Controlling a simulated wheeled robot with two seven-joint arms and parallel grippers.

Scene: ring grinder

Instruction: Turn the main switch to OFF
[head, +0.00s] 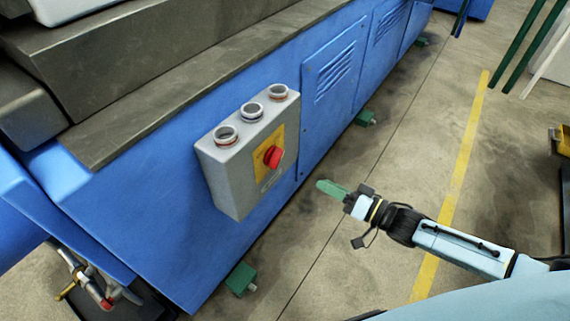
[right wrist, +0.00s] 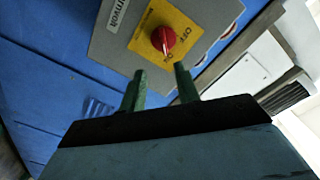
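The main switch is a red rotary knob (head: 272,157) on a yellow plate, on the front of a grey box (head: 229,182) fixed to the blue machine. In the right wrist view the red knob (right wrist: 163,39) sits just ahead of the fingers, with OFF and ON printed on its yellow plate (right wrist: 181,20). My right gripper (head: 322,187) has green fingers and is to the right of the box, apart from the knob. In the right wrist view its two fingers (right wrist: 161,80) stand apart with nothing between them. My left gripper is not in view.
The blue machine body (head: 334,110) runs along the left with a vented panel. Green feet (head: 240,279) stand on the floor below. The concrete floor (head: 330,265) is clear around my right arm. A yellow line (head: 463,150) crosses it. Green posts (head: 519,55) stand at upper right.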

